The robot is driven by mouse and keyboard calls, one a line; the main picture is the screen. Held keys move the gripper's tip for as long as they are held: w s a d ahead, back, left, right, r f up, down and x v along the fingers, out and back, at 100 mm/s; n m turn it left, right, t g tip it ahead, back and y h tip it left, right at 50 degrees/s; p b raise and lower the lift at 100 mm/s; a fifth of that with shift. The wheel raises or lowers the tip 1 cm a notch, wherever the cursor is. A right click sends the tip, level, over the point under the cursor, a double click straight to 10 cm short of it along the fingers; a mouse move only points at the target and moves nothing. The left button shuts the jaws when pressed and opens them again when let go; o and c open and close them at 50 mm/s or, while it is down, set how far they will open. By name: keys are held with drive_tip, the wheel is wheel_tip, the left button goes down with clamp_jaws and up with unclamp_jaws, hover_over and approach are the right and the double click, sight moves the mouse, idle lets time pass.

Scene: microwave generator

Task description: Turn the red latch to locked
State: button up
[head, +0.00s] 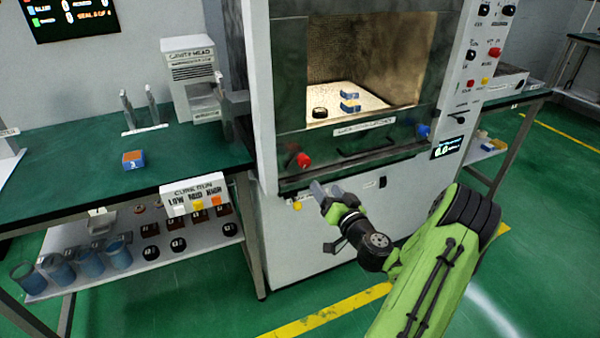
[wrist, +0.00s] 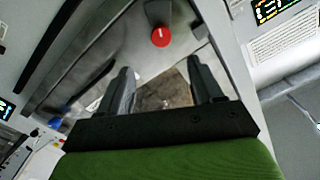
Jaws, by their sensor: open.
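The red latch (head: 303,160) is a small round red knob at the lower left of the microwave generator's front, below the chamber window. It also shows in the wrist view (wrist: 161,37), just beyond and between my fingers, near the top. My gripper (head: 327,188) is open and empty, slightly below and right of the red latch in the head view. In the wrist view its two dark fingers (wrist: 157,82) are spread apart and do not touch the latch. A blue latch (head: 423,131) sits at the right of the same front panel.
A dark handle (head: 366,150) runs between the two latches. The chamber (head: 368,62) holds blue-and-yellow blocks and a dark round piece. A green-topped table (head: 70,185) with a labelled button box (head: 193,196) stands close on the left. The floor in front is clear.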

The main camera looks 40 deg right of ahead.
sight(306, 165)
drive_tip(key=p+x, duration=0.2)
drive_tip(key=x, duration=1.2)
drive_tip(key=shift+w+r, duration=0.1)
drive_tip(key=shift+w, duration=0.15)
drive_tip(key=c, duration=1)
drive_tip(key=shift+c, duration=0.2)
drive_tip(key=shift+m, duration=0.3)
drive_tip(key=m, duration=0.4)
drive_tip(key=shift+p, duration=0.35)
drive_tip(key=m+p, duration=0.1)
drive_tip(key=m, duration=0.3)
drive_tip(key=shift+m, duration=0.3)
drive_tip(key=m+p, duration=0.2)
drive_tip(key=m, duration=0.2)
drive_tip(key=shift+a+m+p, duration=0.1)
drive_tip(key=shift+m+p, duration=1)
drive_tip(key=shift+m, duration=0.8)
drive_tip(key=shift+f+m, duration=0.25)
drive_tip(key=shift+m, duration=0.25)
